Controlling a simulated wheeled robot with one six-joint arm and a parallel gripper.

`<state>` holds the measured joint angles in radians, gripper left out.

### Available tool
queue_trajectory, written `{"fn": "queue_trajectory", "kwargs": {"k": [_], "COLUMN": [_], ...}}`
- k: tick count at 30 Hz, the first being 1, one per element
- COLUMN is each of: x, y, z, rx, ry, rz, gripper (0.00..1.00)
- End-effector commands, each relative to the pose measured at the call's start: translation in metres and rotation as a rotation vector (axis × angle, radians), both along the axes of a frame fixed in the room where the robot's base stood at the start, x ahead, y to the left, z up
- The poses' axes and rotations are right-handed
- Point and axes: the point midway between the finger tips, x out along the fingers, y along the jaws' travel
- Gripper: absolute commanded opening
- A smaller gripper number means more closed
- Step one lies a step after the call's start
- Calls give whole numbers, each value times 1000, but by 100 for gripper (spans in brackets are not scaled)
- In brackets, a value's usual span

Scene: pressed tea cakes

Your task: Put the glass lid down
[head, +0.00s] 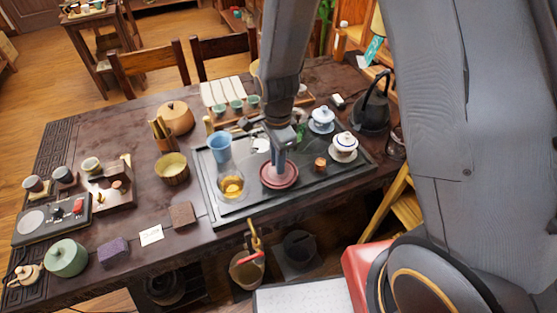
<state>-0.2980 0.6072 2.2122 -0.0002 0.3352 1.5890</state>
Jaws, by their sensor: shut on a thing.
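My gripper (279,159) points down over a round reddish-brown dish (279,182) on the dark tea tray (222,212). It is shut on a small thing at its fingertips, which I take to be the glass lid. The lid is clear and too small here to make out its outline, and I cannot tell whether it touches the dish. A glass vessel with amber tea (231,187) stands on the tray to the left of the dish.
A small copper-coloured cup (320,164), a white lidded bowl (344,147) and a blue-and-white lidded bowl (321,120) stand right of the gripper. The tray's front right is bare.

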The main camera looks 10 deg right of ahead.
Motion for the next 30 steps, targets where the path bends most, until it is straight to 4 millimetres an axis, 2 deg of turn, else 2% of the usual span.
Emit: {"fn": "queue_trajectory", "kwargs": {"k": [3, 4, 7, 15, 20, 30], "x": [0, 0, 0, 0, 1, 2], "y": [0, 0, 0, 0, 0, 1], "z": [-3, -3, -3, -2, 5, 52], "rx": [0, 0, 0, 0, 0, 1], "ry": [1, 1, 0, 0, -1, -5], "rz": [0, 0, 0, 0, 0, 0], "gripper": [0, 18, 35, 35, 35, 35]}}
